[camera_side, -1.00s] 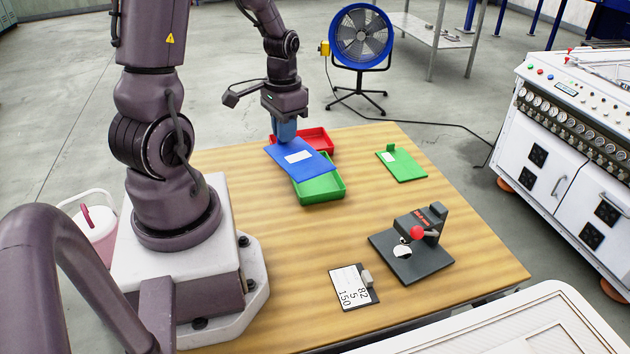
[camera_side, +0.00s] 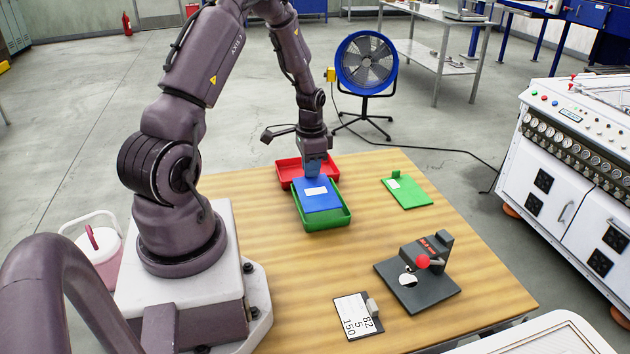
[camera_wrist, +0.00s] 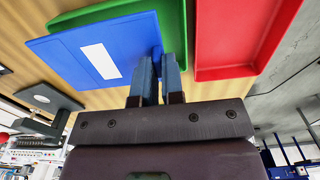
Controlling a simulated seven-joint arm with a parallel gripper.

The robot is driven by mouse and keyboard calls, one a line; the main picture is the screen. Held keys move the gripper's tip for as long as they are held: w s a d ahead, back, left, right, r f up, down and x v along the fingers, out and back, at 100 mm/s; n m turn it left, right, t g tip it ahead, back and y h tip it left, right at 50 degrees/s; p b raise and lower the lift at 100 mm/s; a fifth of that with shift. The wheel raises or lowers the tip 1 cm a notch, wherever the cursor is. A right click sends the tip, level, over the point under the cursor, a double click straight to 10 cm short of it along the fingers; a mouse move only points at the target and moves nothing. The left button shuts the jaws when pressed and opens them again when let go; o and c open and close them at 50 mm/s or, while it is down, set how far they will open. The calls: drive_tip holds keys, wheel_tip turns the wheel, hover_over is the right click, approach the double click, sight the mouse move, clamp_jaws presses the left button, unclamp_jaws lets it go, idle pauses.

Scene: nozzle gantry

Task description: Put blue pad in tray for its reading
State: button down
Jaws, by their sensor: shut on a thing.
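The blue pad (camera_side: 318,195) is a flat blue plate with a white label. In the side view it is over the green tray (camera_side: 322,222), roughly lined up with it; I cannot tell whether it touches the tray. My gripper (camera_side: 318,168) is shut on the pad's far end, near the red tray (camera_side: 287,176). In the wrist view the blue fingers (camera_wrist: 160,75) close on the edge of the blue pad (camera_wrist: 85,60), and the green tray (camera_wrist: 168,12) shows beyond it. The red tray (camera_wrist: 235,40) is empty where seen.
A green pad (camera_side: 408,192) with a clip lies right of the trays. A black stand with a red knob (camera_side: 420,270) and a card reading 82, 5, 150 (camera_side: 356,317) sit nearer the front. The wooden table between them is clear.

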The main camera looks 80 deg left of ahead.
drive_tip(key=shift+w+a+f, duration=0.3)
drive_tip(key=shift+a+f, duration=0.05)
drive_tip(key=shift+f, duration=0.2)
drive_tip(key=shift+w+a+f, duration=0.3)
drive_tip(key=shift+f, duration=1.75)
drive_tip(key=shift+f, duration=0.1)
drive_tip(key=c, duration=1.2)
unclamp_jaws()
drive_tip(key=shift+c, duration=0.2)
